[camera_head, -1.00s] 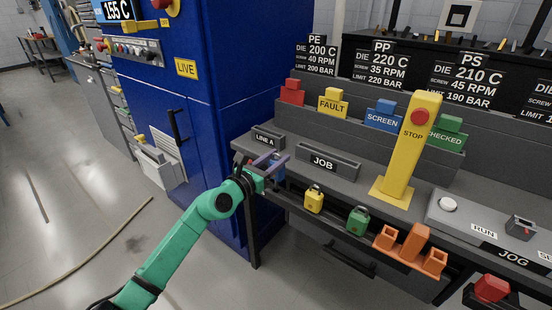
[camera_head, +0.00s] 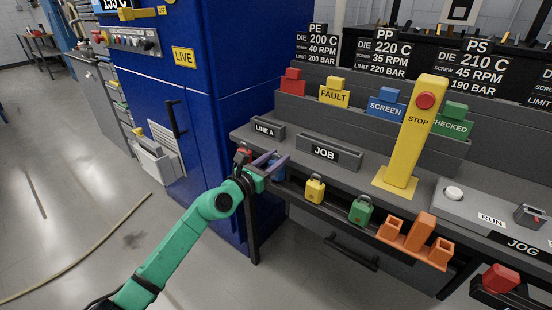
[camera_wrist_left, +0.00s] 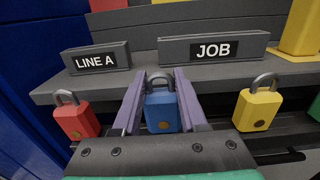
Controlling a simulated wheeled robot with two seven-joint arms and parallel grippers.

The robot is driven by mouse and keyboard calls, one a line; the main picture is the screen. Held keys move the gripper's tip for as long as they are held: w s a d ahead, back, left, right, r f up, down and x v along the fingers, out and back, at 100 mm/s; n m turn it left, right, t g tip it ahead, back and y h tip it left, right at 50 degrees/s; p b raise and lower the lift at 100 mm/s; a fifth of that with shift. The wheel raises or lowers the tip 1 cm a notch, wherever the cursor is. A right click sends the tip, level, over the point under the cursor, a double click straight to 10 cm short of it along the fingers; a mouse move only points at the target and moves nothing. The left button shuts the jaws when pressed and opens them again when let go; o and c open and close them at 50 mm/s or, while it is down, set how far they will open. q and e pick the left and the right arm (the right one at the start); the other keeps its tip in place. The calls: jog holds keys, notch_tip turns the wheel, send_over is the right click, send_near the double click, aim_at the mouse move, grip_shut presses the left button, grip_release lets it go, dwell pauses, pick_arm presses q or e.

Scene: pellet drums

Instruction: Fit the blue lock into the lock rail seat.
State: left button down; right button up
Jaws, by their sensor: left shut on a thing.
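The blue lock (camera_wrist_left: 163,112) is between the two purple fingers of my left gripper (camera_head: 275,163), which is shut on it. In the left wrist view it is upright, its grey shackle up and its round keyhole plate facing me. The gripper is at the left end of the bench front. In the head view the fingers largely cover the lock. A red lock (camera_wrist_left: 76,122) is left of the fingers and a yellow lock (camera_wrist_left: 258,110) right of them. A dark rail (camera_head: 338,205) runs below the bench edge; the seat itself cannot be made out. My right gripper is not in view.
A green lock (camera_head: 361,210) and an orange holder (camera_head: 416,243) are farther right along the bench front. LINE A (camera_head: 268,130) and JOB (camera_head: 330,153) plates stand above. A yellow STOP post (camera_head: 407,150) rises from the bench. A blue cabinet (camera_head: 215,100) stands close on the left.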

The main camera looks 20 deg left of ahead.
pick_arm(q)
jog(key=shift+f, duration=0.4)
jog(key=shift+c, duration=1.8)
grip_release()
jog(key=b+v, duration=0.2)
jog(key=v, duration=1.2)
jog(key=shift+s, duration=0.3)
jog(key=shift+a, duration=0.15)
